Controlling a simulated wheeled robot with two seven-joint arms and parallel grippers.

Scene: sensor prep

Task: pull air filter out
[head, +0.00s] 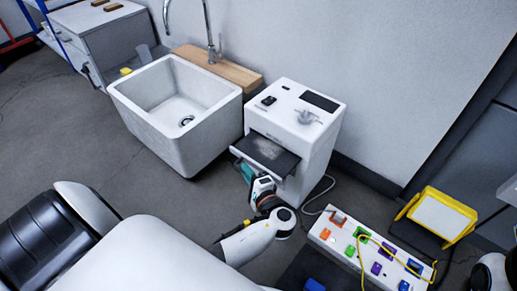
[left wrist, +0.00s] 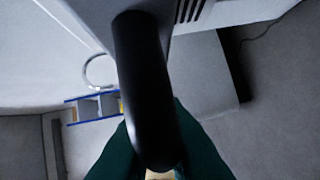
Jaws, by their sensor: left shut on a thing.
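The air filter (head: 266,152) is a dark flat tray with grey dust on top. It sticks partly out of the front slot of the white machine (head: 307,124), and its rear part is hidden inside. My left gripper (head: 247,172) is at the filter's front edge, with its teal fingers below the tray. In the left wrist view, the black handle (left wrist: 147,85) runs between the teal fingers of my left gripper (left wrist: 155,140), which is shut on it. My right gripper does not show.
A white sink (head: 178,112) stands left of the machine. A white board with coloured switches (head: 370,255) and a yellow-framed panel (head: 438,216) are at the right. A cable (head: 322,197) lies on the floor beside the machine. Floor in front of the sink is clear.

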